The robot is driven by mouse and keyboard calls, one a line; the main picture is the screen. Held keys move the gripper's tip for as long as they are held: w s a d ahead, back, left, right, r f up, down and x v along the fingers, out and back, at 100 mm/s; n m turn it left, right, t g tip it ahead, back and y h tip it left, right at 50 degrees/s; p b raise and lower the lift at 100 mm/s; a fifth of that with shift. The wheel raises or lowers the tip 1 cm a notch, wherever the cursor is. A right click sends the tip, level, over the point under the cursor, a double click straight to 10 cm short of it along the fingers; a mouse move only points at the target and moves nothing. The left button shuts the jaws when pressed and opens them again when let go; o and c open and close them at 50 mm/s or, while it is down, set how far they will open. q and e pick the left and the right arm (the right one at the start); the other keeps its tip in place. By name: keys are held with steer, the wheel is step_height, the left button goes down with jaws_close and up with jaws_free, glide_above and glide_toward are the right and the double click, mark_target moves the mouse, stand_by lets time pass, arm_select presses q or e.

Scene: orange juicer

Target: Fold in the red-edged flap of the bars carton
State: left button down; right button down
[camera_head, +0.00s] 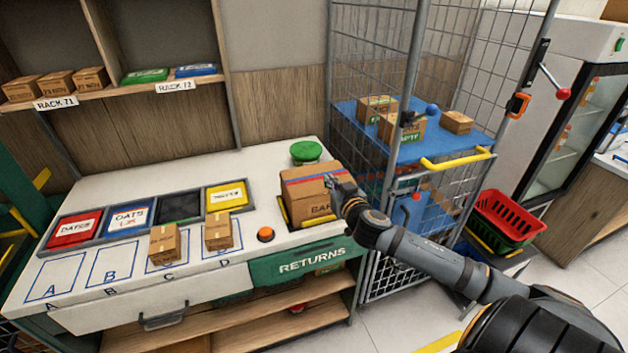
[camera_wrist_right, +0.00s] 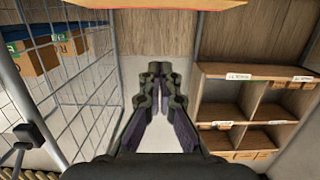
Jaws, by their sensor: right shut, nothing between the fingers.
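The bars carton (camera_head: 303,209) is a brown box on a yellow-edged dark tray at the right end of the white counter. A red-edged flap (camera_head: 305,178) shows along its top; whether it is folded in is hard to tell. In the right wrist view a tan panel with a red edge (camera_wrist_right: 165,5) crosses the top of the picture. My right gripper (camera_head: 338,185) is at the carton's right upper side, partly hiding it; contact cannot be told. In the wrist view its fingers (camera_wrist_right: 160,70) are together with nothing between them. My left gripper is not in view.
A green round button (camera_head: 306,151) stands behind the carton, and an orange button (camera_head: 265,235) is left of it. Coloured bins (camera_head: 130,218) and two small boxes (camera_head: 164,243) lie further left. A wire cage (camera_head: 413,150) with a blue shelf stands close on the right.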

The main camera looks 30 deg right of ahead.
steer(key=p, duration=0.2)
glide_above(318, 182)
steer(key=s, duration=0.1)
steer(key=shift+s+a+f, duration=0.1)
steer(key=shift+a+f, duration=0.1)
steer(key=shift+f, duration=0.3)
steer(key=f, duration=0.1)
steer(key=w+f, duration=0.1)
steer(key=f, duration=0.1)
steer(key=shift+d+f, duration=0.15)
steer(key=shift+f, duration=0.6)
steer(key=shift+f+b, duration=0.75)
steer(key=shift+r, duration=0.1)
